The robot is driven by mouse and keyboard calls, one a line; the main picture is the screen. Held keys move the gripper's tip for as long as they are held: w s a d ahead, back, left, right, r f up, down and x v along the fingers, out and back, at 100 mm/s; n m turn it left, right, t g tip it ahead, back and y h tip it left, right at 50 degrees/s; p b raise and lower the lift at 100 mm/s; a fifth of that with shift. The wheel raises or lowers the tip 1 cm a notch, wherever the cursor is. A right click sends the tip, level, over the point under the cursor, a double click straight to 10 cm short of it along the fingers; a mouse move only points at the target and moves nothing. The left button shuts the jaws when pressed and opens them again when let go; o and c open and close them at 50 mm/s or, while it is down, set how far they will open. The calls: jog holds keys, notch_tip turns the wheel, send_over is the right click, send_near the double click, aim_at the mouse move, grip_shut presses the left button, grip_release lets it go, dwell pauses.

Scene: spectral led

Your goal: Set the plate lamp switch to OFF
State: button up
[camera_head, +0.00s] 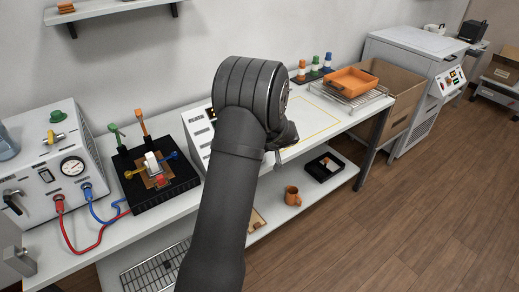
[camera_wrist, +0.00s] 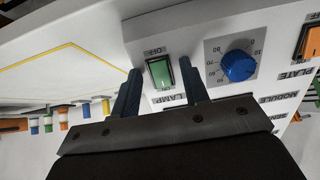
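In the wrist view, a green rocker switch (camera_wrist: 160,72) sits in a dark frame on a pale panel (camera_wrist: 200,38). The label at its upper edge reads OFF and the one below it reads LAMP, both turned over. My gripper (camera_wrist: 159,68) is open, with one dark finger on each side of the switch and nothing held. I cannot tell whether the fingers touch the panel or which way the switch is set. In the head view, my arm hides the switch and most of the panel box (camera_head: 197,130).
A blue dial (camera_wrist: 239,66) is right of the switch, and an orange switch (camera_wrist: 313,42) is at the far right edge. In the head view, an orange tray (camera_head: 350,81) rests on a wire rack. A black device (camera_head: 155,183) with coloured levers stands left of my arm.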

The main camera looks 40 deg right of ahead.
jog(key=v, duration=1.7)
jog(key=shift+s, duration=0.2)
jog(key=x, duration=1.7)
jog(key=shift+w, duration=0.15)
